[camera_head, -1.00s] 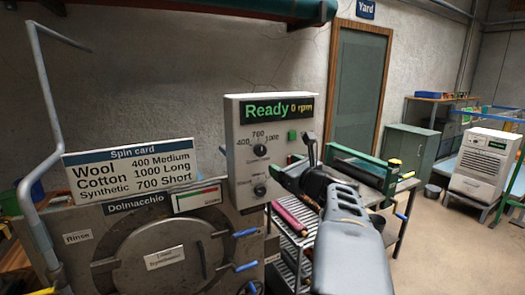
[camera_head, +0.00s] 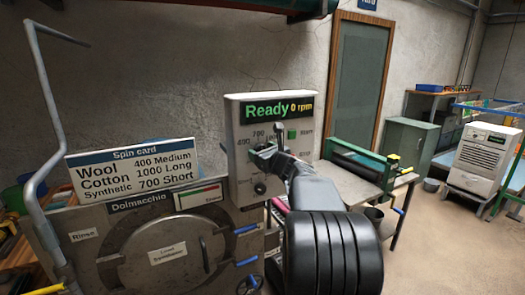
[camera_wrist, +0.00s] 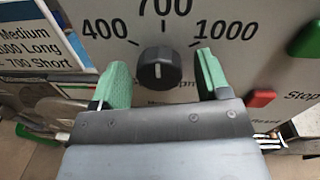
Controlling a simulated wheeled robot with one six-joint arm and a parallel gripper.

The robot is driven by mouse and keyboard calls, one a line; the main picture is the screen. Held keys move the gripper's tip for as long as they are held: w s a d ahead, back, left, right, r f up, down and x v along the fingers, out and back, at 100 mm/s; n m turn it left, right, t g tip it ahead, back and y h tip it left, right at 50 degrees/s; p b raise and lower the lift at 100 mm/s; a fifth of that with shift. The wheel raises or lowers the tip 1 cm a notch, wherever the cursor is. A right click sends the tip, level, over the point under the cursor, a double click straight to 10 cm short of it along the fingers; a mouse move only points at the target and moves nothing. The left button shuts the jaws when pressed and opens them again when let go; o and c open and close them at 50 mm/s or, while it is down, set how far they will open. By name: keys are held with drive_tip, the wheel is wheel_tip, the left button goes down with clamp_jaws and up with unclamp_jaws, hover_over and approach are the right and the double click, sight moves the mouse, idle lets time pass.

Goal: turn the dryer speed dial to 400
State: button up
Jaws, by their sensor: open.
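The black speed dial (camera_wrist: 159,68) shows in the wrist view, with 400 at its left, 700 above and 1000 at its right. Its white pointer line points up toward 700. My gripper (camera_wrist: 163,80) is open, with one green finger on each side of the dial and a visible gap to it on both sides. In the head view my gripper (camera_head: 264,154) is in front of the control panel (camera_head: 237,165) and hides the dial. The panel's display (camera_head: 276,110) reads "Ready 0 rpm".
A second knob (camera_head: 260,188) sits below the dial. A green button (camera_head: 292,135) is on the panel's right, and a red Stop button (camera_wrist: 262,98) is right of my gripper. A spin card (camera_head: 131,170) stands at the left, above the drum door (camera_head: 150,256).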

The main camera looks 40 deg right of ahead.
drive_tip(key=shift+c, duration=0.5)
drive_tip(key=c, duration=0.8)
drive_tip(key=shift+c, duration=0.2)
drive_tip(key=shift+f+n+b, duration=0.1)
drive_tip(key=shift+n+b, duration=0.2)
drive_tip(key=shift+b, duration=0.15)
drive_tip(key=shift+n+g+h+b, duration=0.3)
drive_tip(key=shift+n+b, duration=5.1)
drive_tip(key=shift+b, duration=0.1)
drive_tip(key=shift+r, duration=0.2)
